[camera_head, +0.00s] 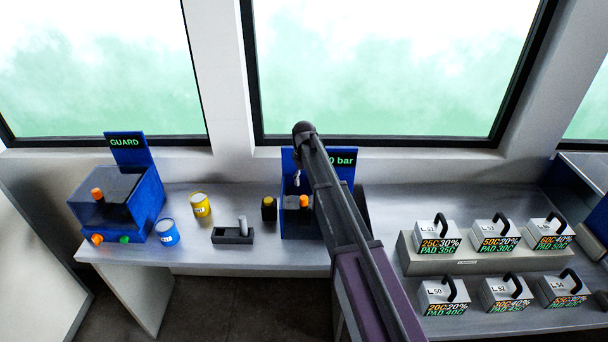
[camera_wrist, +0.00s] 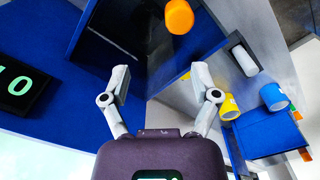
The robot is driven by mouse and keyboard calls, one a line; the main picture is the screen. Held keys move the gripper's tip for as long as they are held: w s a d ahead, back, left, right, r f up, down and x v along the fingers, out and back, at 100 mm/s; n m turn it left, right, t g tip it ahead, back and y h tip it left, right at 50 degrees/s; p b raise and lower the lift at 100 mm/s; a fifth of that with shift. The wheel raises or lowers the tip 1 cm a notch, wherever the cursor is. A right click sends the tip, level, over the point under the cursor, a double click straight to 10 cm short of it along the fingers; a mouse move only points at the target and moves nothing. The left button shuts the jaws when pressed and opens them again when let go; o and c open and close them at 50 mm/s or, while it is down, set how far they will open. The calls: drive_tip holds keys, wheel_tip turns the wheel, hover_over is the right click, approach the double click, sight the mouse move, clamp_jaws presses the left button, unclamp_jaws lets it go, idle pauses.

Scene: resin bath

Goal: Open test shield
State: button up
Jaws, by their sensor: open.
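A blue station (camera_head: 290,226) with a display ending in "0 bar" (camera_head: 342,160) stands at mid-counter, partly hidden by my arm. An orange knob (camera_head: 304,201) shows on its front; in the wrist view an orange knob (camera_wrist: 179,16) is in front of a dark panel (camera_wrist: 130,30), which may be the shield. My gripper (camera_wrist: 161,83) is open and empty, its fingers apart and the knob beyond them, not touching. In the head view one fingertip (camera_head: 297,178) shows above the knob. I cannot tell whether the panel is open or shut.
A blue "GUARD" box (camera_head: 150,190) with a smoky cover stands left. A yellow can (camera_head: 200,205), a blue can (camera_head: 167,232), a dark tray (camera_head: 233,236) with a grey cylinder and a small black block (camera_head: 268,209) lie between. Several labelled weights (camera_head: 437,239) stand right.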

sight(304, 197)
drive_tip(key=f+b, duration=0.1)
drive_tip(key=s+f, duration=0.1)
drive_tip(key=f+b, duration=0.1)
drive_tip(key=shift+s+f+b, duration=0.2)
drive_tip(key=shift+s+b, duration=0.15)
drive_tip(key=shift+s, duration=0.05)
drive_tip(key=f+b, duration=0.2)
drive_tip(key=s+f+b, duration=0.1)
drive_tip(key=f+b, duration=0.1)
drive_tip(key=shift+s+f, duration=0.15)
wheel_tip(304, 197, up, 14)
drive_tip(key=r+p, duration=0.1)
drive_tip(key=p, duration=1.3)
drive_tip(key=s+d+f+m+b, duration=0.3)
drive_tip(key=s+d+f+b, duration=0.4)
drive_tip(key=s, duration=0.5)
drive_tip(key=shift+s+d+f+m, duration=0.2)
drive_tip(key=shift+d+f+m, duration=0.2)
drive_tip(key=shift+f, duration=0.2)
drive_tip(key=s+d+f+m+b, duration=0.2)
drive_tip(key=s+d+f+b, duration=0.1)
drive_tip(key=s, duration=0.5)
drive_tip(key=s+d+f+m+b, duration=0.2)
drive_tip(key=s+d+f+b, duration=0.1)
drive_tip(key=s+f+b, duration=0.3)
drive_tip(key=shift+s+d+m+b, duration=0.3)
drive_tip(key=shift+s+d+m, duration=0.1)
drive_tip(key=shift+s, duration=0.85)
